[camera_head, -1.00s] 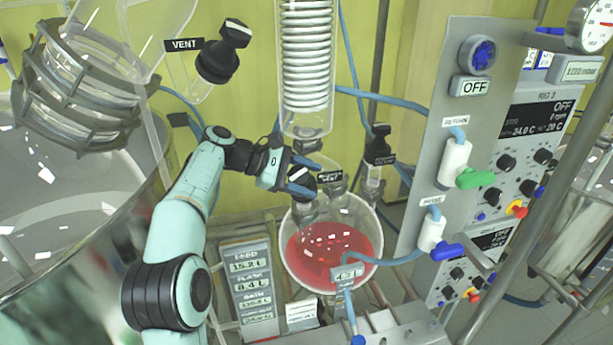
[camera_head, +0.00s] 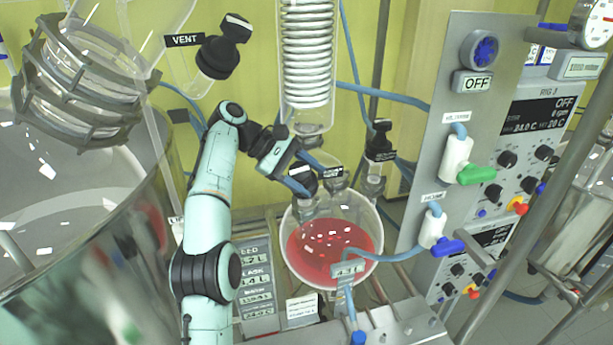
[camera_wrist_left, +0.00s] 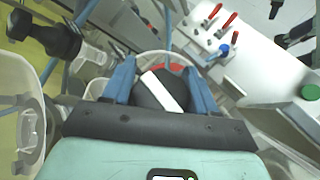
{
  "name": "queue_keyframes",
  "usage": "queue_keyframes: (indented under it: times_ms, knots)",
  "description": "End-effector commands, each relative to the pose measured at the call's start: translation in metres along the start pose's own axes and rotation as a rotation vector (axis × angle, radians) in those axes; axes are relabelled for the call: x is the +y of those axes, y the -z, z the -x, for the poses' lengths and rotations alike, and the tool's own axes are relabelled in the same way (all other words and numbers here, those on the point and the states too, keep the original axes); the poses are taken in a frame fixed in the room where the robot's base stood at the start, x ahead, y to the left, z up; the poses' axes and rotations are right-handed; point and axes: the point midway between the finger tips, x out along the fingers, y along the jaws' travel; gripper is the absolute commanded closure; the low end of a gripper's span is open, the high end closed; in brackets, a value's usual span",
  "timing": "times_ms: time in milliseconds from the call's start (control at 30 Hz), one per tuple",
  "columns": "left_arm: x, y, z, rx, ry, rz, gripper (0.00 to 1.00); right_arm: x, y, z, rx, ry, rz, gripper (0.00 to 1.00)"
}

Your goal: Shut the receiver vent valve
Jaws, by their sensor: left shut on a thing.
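The receiver flask (camera_head: 330,262), a round glass vessel, holds red liquid under the coiled condenser. My left gripper (camera_head: 303,178) is shut on this knob. In the left wrist view, the blue fingers of the left gripper (camera_wrist_left: 163,85) are on both sides of the round knob (camera_wrist_left: 150,98), and its white stripe runs diagonally from upper left to lower right. The fingers partly hide the knob in the head view. My right gripper is not in view.
Another black-capped valve (camera_head: 380,140) stands right of the condenser (camera_head: 306,60). A large valve marked VENT (camera_head: 220,50) is at upper left. Blue hoses run to a control panel (camera_head: 470,100) at right. A large glass vessel (camera_head: 80,230) fills the left.

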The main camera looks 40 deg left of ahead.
Motion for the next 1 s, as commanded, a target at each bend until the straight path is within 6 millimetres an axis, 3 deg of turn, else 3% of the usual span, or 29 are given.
queue_keyframes:
  times_ms: [267, 300, 333, 1000]
  knots:
    - [-0.0004, -0.0006, -0.0008, -0.004, 0.002, -0.001, 0.73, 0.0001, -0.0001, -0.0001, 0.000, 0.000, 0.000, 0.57]
    - [-0.0004, -0.0007, -0.0008, -0.004, 0.002, -0.001, 0.30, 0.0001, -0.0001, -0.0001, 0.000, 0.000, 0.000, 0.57]
    - [-0.0004, -0.0006, -0.0008, -0.004, 0.002, -0.001, 0.22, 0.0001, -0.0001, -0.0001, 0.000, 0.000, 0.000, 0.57]
    - [0.0003, -0.0015, 0.0005, -0.002, -0.038, 0.026, 0.22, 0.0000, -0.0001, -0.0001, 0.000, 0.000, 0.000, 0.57]
